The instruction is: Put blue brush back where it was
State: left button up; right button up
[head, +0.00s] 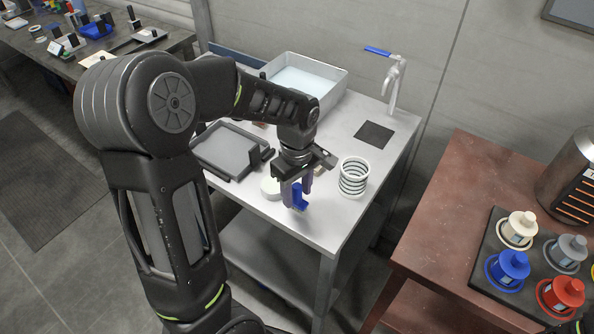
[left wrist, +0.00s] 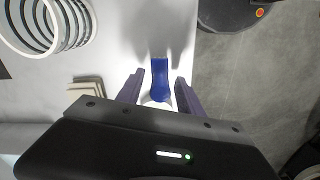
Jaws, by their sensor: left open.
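The blue brush (head: 299,199) is at the front of the light metal table (head: 340,222), below my left gripper (head: 301,192). The left gripper is open, with its two fingers pointing down. In the left wrist view the blue brush (left wrist: 159,82) shows between the open fingertips (left wrist: 158,84), with a gap on each side. I cannot tell whether the brush rests on the table or stands on something. Part of it is hidden by the gripper. My right gripper is not in view.
A ringed white holder (head: 354,177) stands right of the gripper. A white round piece (head: 270,187) and a dark tray (head: 228,150) lie to the left. A white basin (head: 304,79) and a tap (head: 393,85) are behind. A reddish table (head: 440,210) stands at right.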

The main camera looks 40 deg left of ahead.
pick_arm(q)
notch_tip(320, 180, up, 11)
jog(key=shift+f+b, duration=0.1)
jog(key=shift+b, duration=0.45)
